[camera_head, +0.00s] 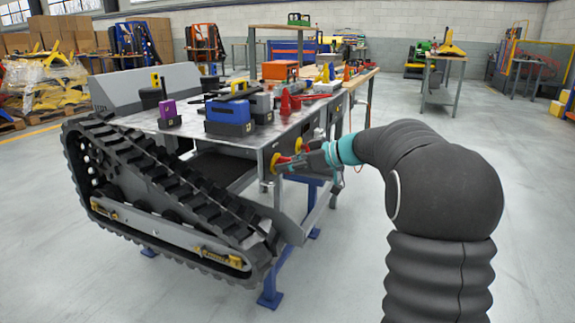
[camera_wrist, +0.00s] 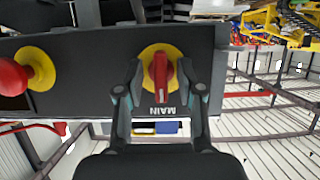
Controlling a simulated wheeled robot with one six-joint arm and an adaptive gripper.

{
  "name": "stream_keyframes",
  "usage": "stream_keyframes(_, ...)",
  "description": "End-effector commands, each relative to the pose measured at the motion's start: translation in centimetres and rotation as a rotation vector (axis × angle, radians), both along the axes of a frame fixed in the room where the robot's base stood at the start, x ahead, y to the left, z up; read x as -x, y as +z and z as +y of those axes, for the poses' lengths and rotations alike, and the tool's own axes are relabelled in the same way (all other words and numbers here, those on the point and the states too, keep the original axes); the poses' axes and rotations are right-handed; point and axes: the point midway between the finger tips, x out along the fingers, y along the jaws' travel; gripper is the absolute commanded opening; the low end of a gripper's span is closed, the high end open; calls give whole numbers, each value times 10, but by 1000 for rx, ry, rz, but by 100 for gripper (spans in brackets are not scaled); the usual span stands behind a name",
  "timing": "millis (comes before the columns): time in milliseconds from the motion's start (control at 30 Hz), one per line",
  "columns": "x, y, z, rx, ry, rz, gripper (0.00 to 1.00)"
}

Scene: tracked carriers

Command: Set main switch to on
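The main switch (camera_wrist: 160,76) is a red bar-shaped knob on a round yellow plate, on the dark side panel of the tracked carrier (camera_head: 165,190). The label MAIN reads upside down below it in the wrist view. The red bar lies nearly upright in that view. My gripper (camera_wrist: 161,72) has one finger on each side of the knob, with a visible gap on both sides. In the head view my gripper (camera_head: 284,162) is at the carrier's panel and partly hides the switch (camera_head: 275,160).
A red mushroom button (camera_wrist: 15,77) on a yellow base sits left of the switch in the wrist view. Open floor (camera_head: 345,270) lies right of the carrier.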

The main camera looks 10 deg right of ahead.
Motion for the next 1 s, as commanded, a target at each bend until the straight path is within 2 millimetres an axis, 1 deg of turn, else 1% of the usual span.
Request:
stream_keyframes(233,0,0,1,0,0,0,38)
stream_keyframes(267,0,0,1,0,0,0,32)
stream_keyframes(300,0,0,1,0,0,0,22)
stream_keyframes(400,0,0,1,0,1,0,0)
stream_keyframes(500,0,0,1,0,0,0,0)
stream_keyframes(533,0,0,5,0,1,0,0)
stream_keyframes(767,-1,0,1,-13,1,16,0)
stream_keyframes(1000,-2,-1,0,-77,-1,106,0)
